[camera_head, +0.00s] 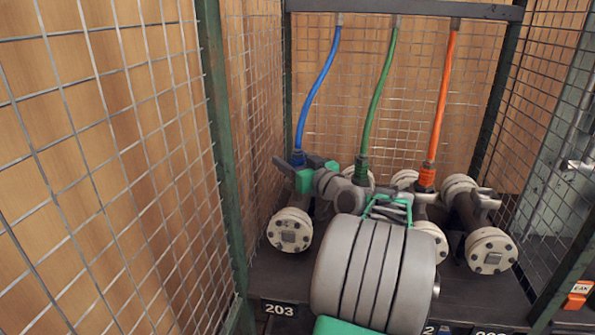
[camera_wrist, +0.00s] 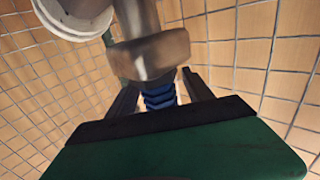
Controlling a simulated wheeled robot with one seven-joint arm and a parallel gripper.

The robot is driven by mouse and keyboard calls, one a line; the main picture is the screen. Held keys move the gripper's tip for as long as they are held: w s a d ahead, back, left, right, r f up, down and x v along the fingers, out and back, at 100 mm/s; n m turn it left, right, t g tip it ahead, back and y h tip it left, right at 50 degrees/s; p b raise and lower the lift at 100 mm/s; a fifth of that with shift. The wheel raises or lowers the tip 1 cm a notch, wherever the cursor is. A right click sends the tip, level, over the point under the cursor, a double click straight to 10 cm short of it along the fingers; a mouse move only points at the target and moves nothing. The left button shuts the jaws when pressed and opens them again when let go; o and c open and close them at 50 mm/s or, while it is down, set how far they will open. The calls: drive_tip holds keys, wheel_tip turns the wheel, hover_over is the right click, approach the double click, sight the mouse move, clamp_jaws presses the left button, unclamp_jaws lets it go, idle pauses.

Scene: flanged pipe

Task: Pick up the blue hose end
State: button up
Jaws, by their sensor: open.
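The blue hose (camera_head: 318,88) hangs from the top bar at the left of three hoses. Its blue end (camera_head: 298,157) sits at the leftmost pipe, close to my gripper (camera_head: 297,168). My gripper is open around the hose end. I cannot tell whether either finger touches it. Part of the hose end is hidden behind my gripper's body.
A green hose (camera_head: 378,95) and an orange hose (camera_head: 443,95) hang to the right, ending at other pipes. White flanges (camera_head: 290,230) stand on a dark shelf with a 203 label (camera_head: 279,310). Wire mesh walls (camera_head: 110,150) close in the left, back and right.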

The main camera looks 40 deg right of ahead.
drive_tip(key=shift+c, duration=0.2)
clamp_jaws()
idle(0.4)
